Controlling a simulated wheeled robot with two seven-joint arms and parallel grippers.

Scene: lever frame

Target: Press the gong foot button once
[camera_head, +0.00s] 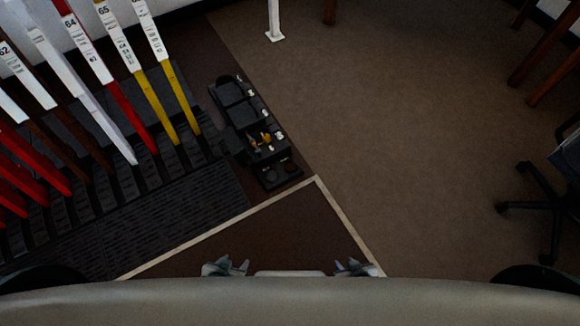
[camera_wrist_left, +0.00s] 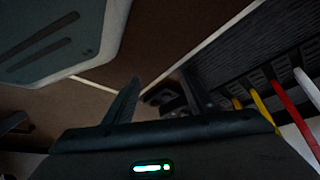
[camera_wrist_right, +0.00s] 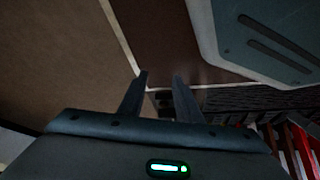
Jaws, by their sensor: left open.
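A black floor unit (camera_head: 240,113) stands beside the lever frame. It has flat dark pads at its far end and small brass and white parts in its middle. A low black box with dark round tops (camera_head: 280,174) is at its near end. I cannot tell which part is the gong foot button. My left gripper (camera_head: 226,266) is open and empty, low in the head view and well short of the unit. My right gripper (camera_head: 354,267) is open and empty, further right. Their fingers also show in the left wrist view (camera_wrist_left: 160,85) and right wrist view (camera_wrist_right: 160,80).
A row of red, white, brown and yellow levers (camera_head: 105,80) fills the left, above a dark ribbed tread (camera_head: 170,215). A pale strip (camera_head: 335,210) edges the floor in front of me. A white post (camera_head: 274,22) and office chair (camera_head: 545,205) stand farther off. Brown floor (camera_head: 410,130) is clear.

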